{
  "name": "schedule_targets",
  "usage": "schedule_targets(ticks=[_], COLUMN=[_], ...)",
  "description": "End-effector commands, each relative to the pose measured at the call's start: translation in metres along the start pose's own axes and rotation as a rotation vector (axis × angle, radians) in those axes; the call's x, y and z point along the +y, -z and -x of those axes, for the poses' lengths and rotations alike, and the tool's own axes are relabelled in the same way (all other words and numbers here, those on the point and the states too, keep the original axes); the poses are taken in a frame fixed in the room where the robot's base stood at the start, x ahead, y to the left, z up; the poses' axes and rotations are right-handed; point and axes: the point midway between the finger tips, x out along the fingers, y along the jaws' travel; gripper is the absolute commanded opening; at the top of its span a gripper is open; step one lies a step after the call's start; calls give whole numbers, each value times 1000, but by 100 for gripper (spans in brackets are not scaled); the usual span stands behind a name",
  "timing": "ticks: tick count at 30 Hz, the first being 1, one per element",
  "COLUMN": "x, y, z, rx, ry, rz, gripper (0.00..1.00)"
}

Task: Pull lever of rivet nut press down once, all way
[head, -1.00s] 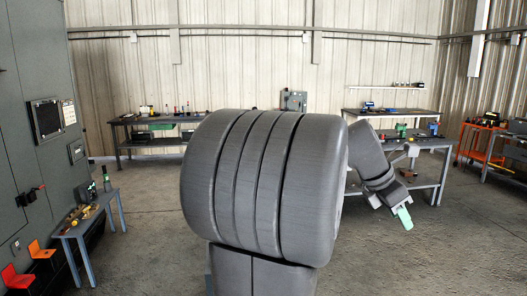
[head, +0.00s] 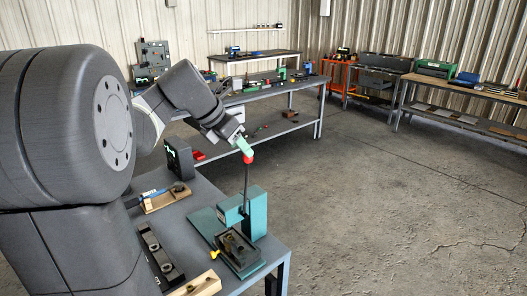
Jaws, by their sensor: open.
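The rivet nut press (head: 244,222) is teal and stands near the right end of the grey table in front of me. Its dark lever (head: 246,185) rises upright from the press and ends in a red knob (head: 248,159). My gripper (head: 246,150), with pale green fingertips, is right at the knob from above and left. The fingertips overlap the knob's top in the picture; I cannot tell whether they touch it. The gripper is open.
On the table (head: 205,190) lie a wooden tray (head: 166,198) with a blue-handled tool, a dark rail (head: 160,255) and a wooden block (head: 197,286). A dark upright panel (head: 179,159) stands at the table's back. Open floor (head: 400,210) lies to the right.

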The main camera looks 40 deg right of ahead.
Motion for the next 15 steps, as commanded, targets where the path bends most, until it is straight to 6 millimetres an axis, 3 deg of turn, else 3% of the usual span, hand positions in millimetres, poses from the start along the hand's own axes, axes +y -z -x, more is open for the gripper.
schedule_targets(ticks=[15], x=[0], y=[0], z=[-42], rx=[0], ry=[2], rz=[-1], gripper=[55])
